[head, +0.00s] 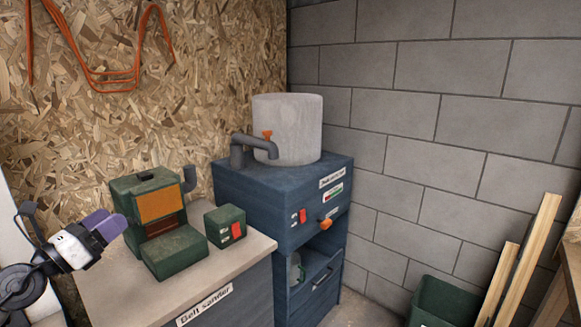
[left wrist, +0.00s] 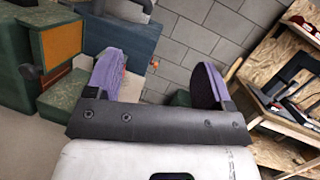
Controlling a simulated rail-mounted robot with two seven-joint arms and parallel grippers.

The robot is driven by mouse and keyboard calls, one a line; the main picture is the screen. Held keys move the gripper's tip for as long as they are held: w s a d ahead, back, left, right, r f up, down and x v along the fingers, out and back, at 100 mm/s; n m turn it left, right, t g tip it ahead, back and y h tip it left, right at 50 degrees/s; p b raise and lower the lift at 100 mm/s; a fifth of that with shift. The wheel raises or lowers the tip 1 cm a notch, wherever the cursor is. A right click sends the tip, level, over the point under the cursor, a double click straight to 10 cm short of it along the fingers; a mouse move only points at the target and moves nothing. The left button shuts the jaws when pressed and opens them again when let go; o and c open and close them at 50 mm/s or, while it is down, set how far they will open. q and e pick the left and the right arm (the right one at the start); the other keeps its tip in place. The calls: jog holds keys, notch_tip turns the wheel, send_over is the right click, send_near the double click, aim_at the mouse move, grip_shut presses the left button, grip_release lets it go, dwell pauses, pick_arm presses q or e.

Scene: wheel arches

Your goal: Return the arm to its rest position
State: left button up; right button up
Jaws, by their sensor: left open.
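My left gripper (head: 101,226) is at the lower left of the head view, beside the green belt sander (head: 160,215) and in front of the bench it stands on. Its two purple-padded fingers are apart with nothing held between them. In the left wrist view the gripper (left wrist: 160,85) shows its fingers spread wide, with wall and floor seen through the gap. The sander also shows at the left of the left wrist view (left wrist: 62,40). My right gripper is in neither view.
The pale bench top (head: 120,285) carries the sander and a small green switch box (head: 226,226). A blue cabinet (head: 270,190) with a grey drum (head: 288,128) stands beside it. A green bin (head: 447,302) and wooden planks (head: 522,265) are at the lower right.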

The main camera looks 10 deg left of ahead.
pick_arm(q)
jog(key=s+r+n+t+y, duration=0.3)
jog(key=r+n+t+y, duration=0.45)
jog(key=n, duration=0.65)
jog(key=s+d+f+n+g+y+p, duration=0.1)
jog(key=s+d+f+n+g+p, duration=0.1)
jog(key=s+d+f+n+g, duration=0.45)
jog(key=s+d+f+n+g+y+p, duration=0.1)
jog(key=d+f+n+g+p, duration=0.2)
jog(key=f+n, duration=0.5)
jog(key=s+d+f+n+g+y+p, duration=0.1)
jog(key=s+d+f+n+g, duration=0.4)
jog(key=f, duration=0.6)
jog(key=s+d+f+n+g+h+p, duration=0.1)
jog(key=s+d+f+g+p, duration=0.25)
jog(key=s+f, duration=0.65)
jog(key=s+d+f+n+g+h+p, duration=0.2)
jog(key=s+d+f+g, duration=0.4)
jog(key=s, duration=0.7)
jog(key=w+p+v, duration=0.2)
jog(key=p+v, duration=1)
jog(key=w+r+p+v, duration=0.1)
jog(key=w+p+v, duration=0.2)
jog(key=p+v, duration=0.9)
jog(key=w+a+r+p+v, duration=0.1)
jog(key=w+p+v, duration=0.2)
jog(key=p+v, duration=0.9)
jog(key=shift+t+p, duration=0.45)
jog(key=shift+p, duration=0.65)
